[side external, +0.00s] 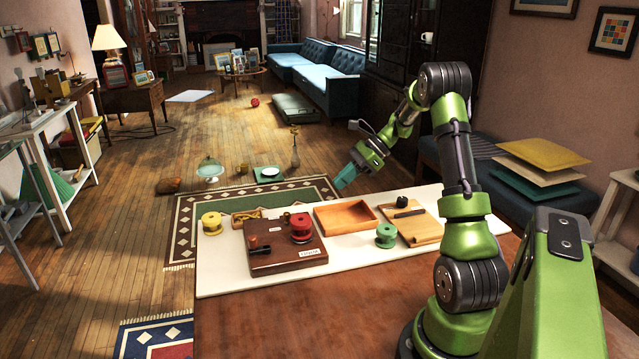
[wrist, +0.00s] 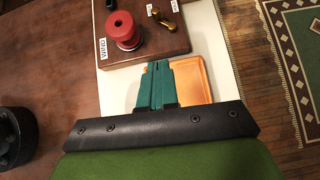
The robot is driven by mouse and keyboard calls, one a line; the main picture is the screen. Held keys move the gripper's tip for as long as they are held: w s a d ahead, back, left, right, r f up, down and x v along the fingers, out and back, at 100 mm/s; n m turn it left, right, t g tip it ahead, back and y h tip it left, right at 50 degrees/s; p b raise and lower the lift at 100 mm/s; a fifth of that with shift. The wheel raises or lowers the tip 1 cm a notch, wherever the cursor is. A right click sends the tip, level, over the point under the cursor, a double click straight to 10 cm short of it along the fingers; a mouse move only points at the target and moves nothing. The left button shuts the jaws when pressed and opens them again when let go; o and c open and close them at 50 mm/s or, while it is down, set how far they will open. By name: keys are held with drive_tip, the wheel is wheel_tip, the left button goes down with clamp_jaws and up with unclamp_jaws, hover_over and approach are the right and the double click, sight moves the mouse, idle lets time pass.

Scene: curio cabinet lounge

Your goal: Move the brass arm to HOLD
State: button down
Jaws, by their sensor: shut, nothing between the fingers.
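The brass arm (wrist: 163,20) is a small brass lever on a dark wooden board (wrist: 180,45), near the top of the wrist view. Small white labels stand by it, too small to read, so I cannot tell which one it points at. In the side view the board (side external: 287,262) carries the red spool (side external: 301,230) and a dark-knobbed handle (side external: 258,243). My gripper (side external: 345,180), with teal fingers (wrist: 157,68), is shut and empty, raised above the table's far side, apart from the board.
An orange wooden tray (side external: 346,230) sits right of the board. A green spool (side external: 386,236), yellow spool (side external: 212,223) and clipboard (side external: 425,231) share the white mat (side external: 225,270). The brown table front (side external: 320,310) is clear.

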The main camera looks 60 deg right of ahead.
sight(290, 217)
drive_tip(key=x, duration=0.9)
drive_tip(key=shift+w+a+f, duration=0.15)
drive_tip(key=shift+a+f, duration=0.1)
drive_tip(key=shift+a, duration=0.1)
drive_tip(key=shift+w+a+f, duration=0.1)
drive_tip(key=shift+w+a, duration=0.75)
drive_tip(key=shift+w, duration=0.1)
drive_tip(key=shift+w+a, duration=0.55)
drive_tip(key=shift+w, duration=0.1)
